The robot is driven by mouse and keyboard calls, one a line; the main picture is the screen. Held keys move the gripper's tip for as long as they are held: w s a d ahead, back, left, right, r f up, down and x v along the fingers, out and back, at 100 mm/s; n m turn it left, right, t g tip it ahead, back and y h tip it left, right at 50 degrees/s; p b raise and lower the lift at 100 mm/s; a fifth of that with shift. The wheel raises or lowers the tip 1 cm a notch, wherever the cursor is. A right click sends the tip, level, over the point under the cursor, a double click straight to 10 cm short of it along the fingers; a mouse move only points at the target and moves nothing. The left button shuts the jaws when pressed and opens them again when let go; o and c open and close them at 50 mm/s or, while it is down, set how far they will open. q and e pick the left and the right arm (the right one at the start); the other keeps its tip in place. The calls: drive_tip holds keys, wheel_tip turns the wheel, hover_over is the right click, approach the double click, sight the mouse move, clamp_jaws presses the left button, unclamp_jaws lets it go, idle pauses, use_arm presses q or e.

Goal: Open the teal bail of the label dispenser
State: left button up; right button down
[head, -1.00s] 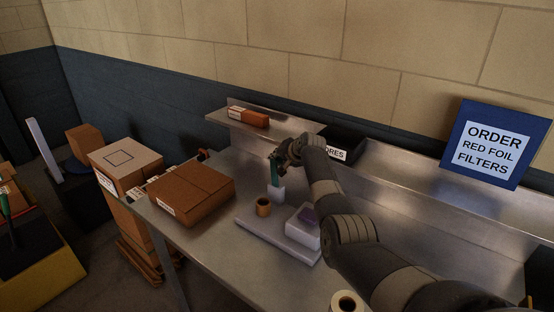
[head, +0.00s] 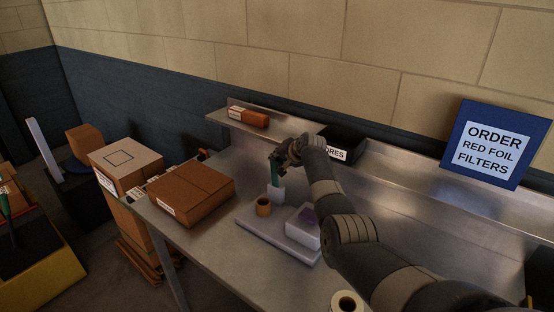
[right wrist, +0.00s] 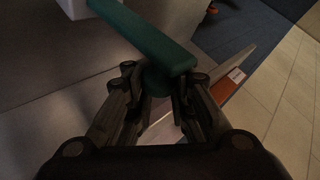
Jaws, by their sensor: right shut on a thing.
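The label dispenser is a pale base plate (head: 262,236) on the metal bench, with a white block (head: 302,229) at its right and a small white post (head: 276,194) at its back. The teal bail (head: 275,170) stands upright on the post. My right gripper (head: 279,155) is at the bail's upper end. In the right wrist view the teal bail (right wrist: 150,38) runs from a white piece (right wrist: 72,8) to between the fingers of my right gripper (right wrist: 160,88), which is shut on it. My left gripper is out of view.
A brown roll (head: 263,206) stands on the plate. A cardboard box (head: 191,193) lies to the left on the bench. A dark bin (head: 338,146) and an orange carton (head: 248,117) sit behind, along the back shelf. Another roll (head: 346,302) is at the front.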

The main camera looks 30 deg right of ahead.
drive_tip(key=shift+s+d+f, duration=0.3)
drive_tip(key=shift+d+f, duration=0.05)
drive_tip(key=shift+f, duration=0.1)
drive_tip(key=c, duration=1.4)
unclamp_jaws()
drive_tip(key=shift+s+d, duration=0.1)
drive_tip(key=shift+d, duration=0.05)
drive_tip(key=shift+s+d+r, duration=0.1)
drive_tip(key=shift+d+r, duration=0.1)
drive_tip(key=shift+r, duration=0.05)
drive_tip(key=shift+a+r, duration=0.15)
drive_tip(key=shift+a, duration=0.1)
drive_tip(key=v, duration=1.2)
